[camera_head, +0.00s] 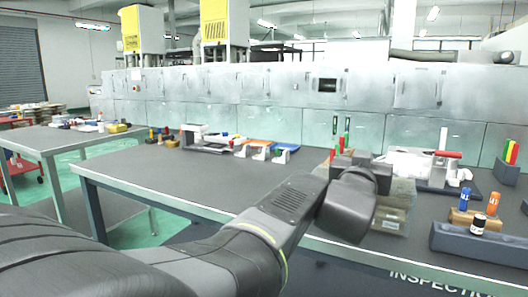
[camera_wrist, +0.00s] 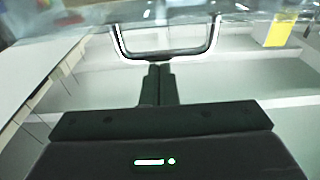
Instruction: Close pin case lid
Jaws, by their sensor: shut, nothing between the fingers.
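The pin case (camera_head: 402,195) is a see-through box near the front edge of the grey bench, partly hidden behind my wrist. A clear panel, which looks like its raised lid (camera_wrist: 75,32), fills the upper part of the wrist view. A U-shaped dark handle with a bright edge (camera_wrist: 213,40) shows on it. My gripper (camera_wrist: 160,68) is shut and empty, with its fingertips just below the handle's crossbar; I cannot tell whether they touch. In the head view my gripper (camera_head: 350,160) is at the case, and the lid's angle is unclear.
To the right stand a white fixture with a red handle (camera_head: 447,154), a wooden block with orange and blue plugs (camera_head: 474,219) and a dark grey block (camera_head: 480,245). Red and green handled gauges (camera_head: 347,124) stand behind my gripper. The bench's left middle (camera_head: 190,170) is clear.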

